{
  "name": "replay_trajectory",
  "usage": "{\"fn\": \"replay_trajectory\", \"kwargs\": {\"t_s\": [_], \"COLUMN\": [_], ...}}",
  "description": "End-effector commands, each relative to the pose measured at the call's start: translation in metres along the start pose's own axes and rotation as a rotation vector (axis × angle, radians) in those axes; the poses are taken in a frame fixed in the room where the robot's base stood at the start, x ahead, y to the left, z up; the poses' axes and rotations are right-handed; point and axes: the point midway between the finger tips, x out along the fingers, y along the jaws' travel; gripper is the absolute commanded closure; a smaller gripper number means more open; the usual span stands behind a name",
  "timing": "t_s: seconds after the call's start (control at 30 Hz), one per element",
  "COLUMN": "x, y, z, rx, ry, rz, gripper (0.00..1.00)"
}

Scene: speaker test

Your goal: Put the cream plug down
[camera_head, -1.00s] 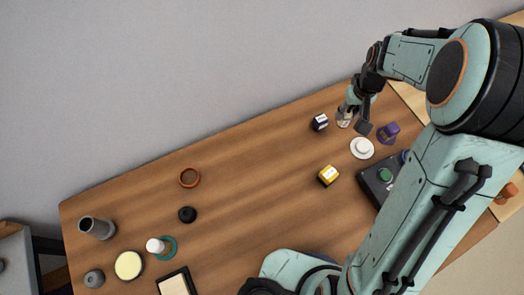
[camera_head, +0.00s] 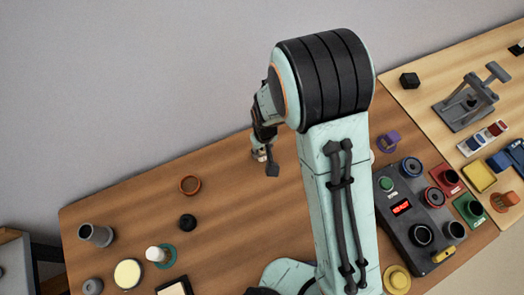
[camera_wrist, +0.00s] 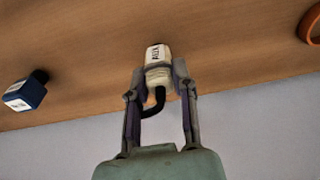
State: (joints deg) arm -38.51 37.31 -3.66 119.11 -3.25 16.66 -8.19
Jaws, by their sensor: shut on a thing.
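In the head view my gripper (camera_head: 265,164) is near the back edge of the wooden table (camera_head: 235,215), with a small cream bit of the plug (camera_head: 258,155) showing. The plug looks close to the table top; I cannot tell whether it touches.
A dark blue plug (camera_wrist: 25,92) lies to the left in the wrist view. A brown ring (camera_head: 190,185) and a black round piece (camera_head: 187,221) are left of my gripper. A control box (camera_head: 415,215) stands right of my arm. Bare wood lies around the gripper.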

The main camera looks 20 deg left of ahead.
Motion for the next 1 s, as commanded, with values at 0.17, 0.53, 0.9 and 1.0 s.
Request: {"fn": "replay_trajectory", "kwargs": {"t_s": [0.17, 0.53, 0.9, 1.0], "x": [0.016, 0.018, 0.016, 0.007], "y": [0.0, 0.0, 0.001, 0.001], "z": [0.002, 0.002, 0.002, 0.001], "rx": [0.0, 0.001, 0.001, 0.001], "ry": [0.001, 0.001, 0.002, 0.003], "rz": [0.0, 0.001, 0.001, 0.001], "gripper": [1.0, 0.63, 0.49, 0.49]}}
